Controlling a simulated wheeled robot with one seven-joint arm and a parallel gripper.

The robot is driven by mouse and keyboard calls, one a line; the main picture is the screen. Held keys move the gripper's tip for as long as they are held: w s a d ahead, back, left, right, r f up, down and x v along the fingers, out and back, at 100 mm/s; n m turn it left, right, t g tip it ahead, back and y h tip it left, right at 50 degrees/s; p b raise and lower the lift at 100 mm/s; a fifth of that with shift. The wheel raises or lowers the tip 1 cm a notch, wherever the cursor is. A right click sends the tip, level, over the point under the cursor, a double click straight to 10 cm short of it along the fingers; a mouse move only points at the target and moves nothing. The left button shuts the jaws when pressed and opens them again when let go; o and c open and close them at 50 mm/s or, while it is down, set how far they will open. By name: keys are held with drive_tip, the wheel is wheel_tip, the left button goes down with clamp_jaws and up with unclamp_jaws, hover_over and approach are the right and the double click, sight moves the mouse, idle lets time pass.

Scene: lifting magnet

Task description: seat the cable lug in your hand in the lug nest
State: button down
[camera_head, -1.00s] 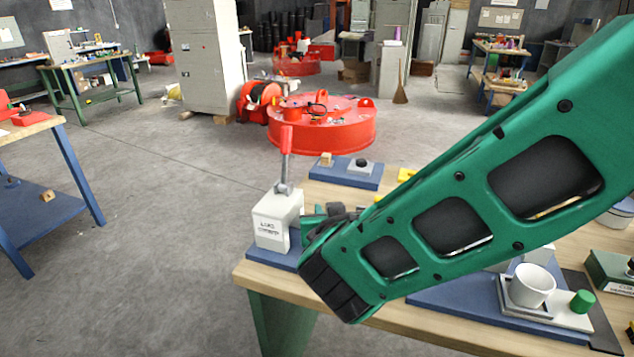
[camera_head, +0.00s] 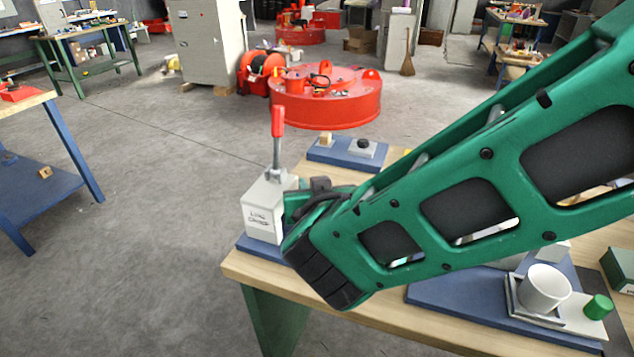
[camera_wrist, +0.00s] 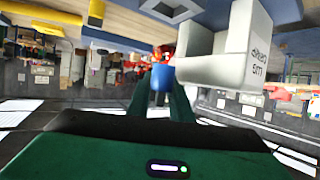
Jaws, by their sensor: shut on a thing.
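My gripper (camera_wrist: 160,100) is shut on a small blue piece (camera_wrist: 162,78), which I take to be the cable lug's sleeve. The lug's metal end cannot be made out. In the wrist view the blue piece is in front of, or against, the low ledge (camera_wrist: 200,71) of a white press block (camera_wrist: 252,45); I cannot tell if they touch. In the head view the white block (camera_head: 262,215) has a red-handled lever (camera_head: 278,122). My gripper is at its right side, and my arm hides the fingertips and lug there. The lug nest cannot be clearly made out.
The white block stands on a blue base at the left end of the wooden bench (camera_head: 236,266). A blue plate (camera_head: 325,152) with small fixtures lies behind. A white cup (camera_head: 545,287) and green cylinder (camera_head: 598,306) stand at right. A round red magnet (camera_head: 345,103) is beyond.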

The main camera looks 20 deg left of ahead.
drive_tip(key=shift+w+d+f, duration=0.1)
drive_tip(key=shift+d+f, duration=0.05)
drive_tip(key=shift+f, duration=2.5)
drive_tip(key=shift+f, duration=1.25)
drive_tip(key=c, duration=1.5)
unclamp_jaws()
drive_tip(key=v, duration=1)
drive_tip(key=shift+s+d+r, duration=0.15)
drive_tip(key=shift+s+d, duration=0.05)
drive_tip(key=shift+s, duration=0.15)
